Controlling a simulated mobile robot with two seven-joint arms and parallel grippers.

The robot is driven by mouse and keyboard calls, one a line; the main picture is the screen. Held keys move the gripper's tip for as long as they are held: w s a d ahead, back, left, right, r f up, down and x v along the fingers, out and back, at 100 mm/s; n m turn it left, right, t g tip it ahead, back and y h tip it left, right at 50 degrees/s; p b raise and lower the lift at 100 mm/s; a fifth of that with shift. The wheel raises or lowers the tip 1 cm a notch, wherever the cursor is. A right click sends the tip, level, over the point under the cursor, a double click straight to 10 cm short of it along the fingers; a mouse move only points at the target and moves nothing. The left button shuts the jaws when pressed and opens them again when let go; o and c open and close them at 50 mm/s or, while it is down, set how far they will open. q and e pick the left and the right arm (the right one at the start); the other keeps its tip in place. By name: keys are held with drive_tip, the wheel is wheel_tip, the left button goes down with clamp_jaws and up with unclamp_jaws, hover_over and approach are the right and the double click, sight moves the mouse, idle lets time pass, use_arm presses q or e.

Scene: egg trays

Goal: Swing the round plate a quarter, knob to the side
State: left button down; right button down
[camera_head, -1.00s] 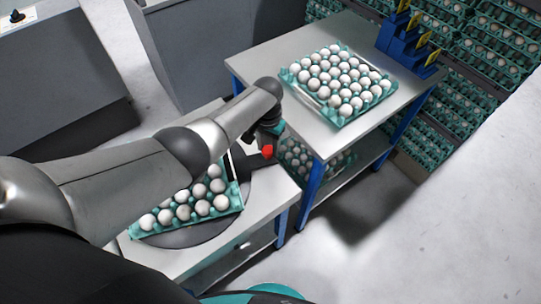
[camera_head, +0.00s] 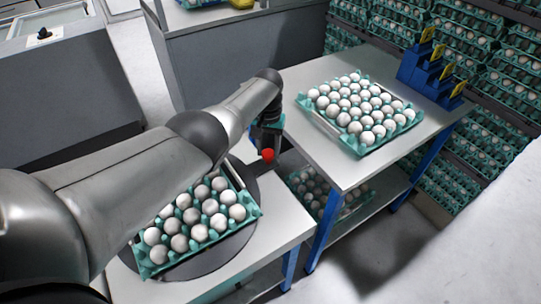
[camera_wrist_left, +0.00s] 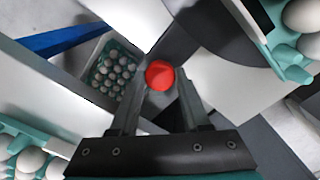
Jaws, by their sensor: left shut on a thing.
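The dark round plate (camera_head: 218,252) lies on a light table and carries a teal egg tray (camera_head: 252,212) full of white eggs. A red knob (camera_head: 267,155) sits on a dark bar at the plate's far right side. My left gripper (camera_head: 266,146) points down and is shut on the knob. In the left wrist view, the red knob (camera_wrist_left: 159,75) shows at the fingertips of the left gripper (camera_wrist_left: 158,92). My left arm hides part of the plate and the tray. My right gripper is not in view.
A second table (camera_head: 320,140) at the right holds another full egg tray (camera_head: 360,148) and a blue stepped stand (camera_head: 425,75). More eggs stand on its lower shelf. Shelves of stacked egg trays (camera_head: 455,170) line the right back. The front of the plate's table (camera_head: 285,215) is clear.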

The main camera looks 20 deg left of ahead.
use_arm(q)
drive_tip(key=shift+w+a+r, duration=0.15)
drive_tip(key=shift+w+a, duration=0.05)
idle(0.3)
drive_tip(key=c, duration=0.6)
unclamp_jaws()
drive_tip(key=shift+o, duration=1.2)
wheel_tip(320, 180, up, 8)
drive_tip(key=p, duration=0.5)
drive_tip(key=shift+f, duration=0.2)
wheel_tip(320, 180, up, 8)
drive_tip(key=p, duration=0.2)
drive_tip(key=shift+f, duration=0.25)
drive_tip(key=shift+s, duration=0.1)
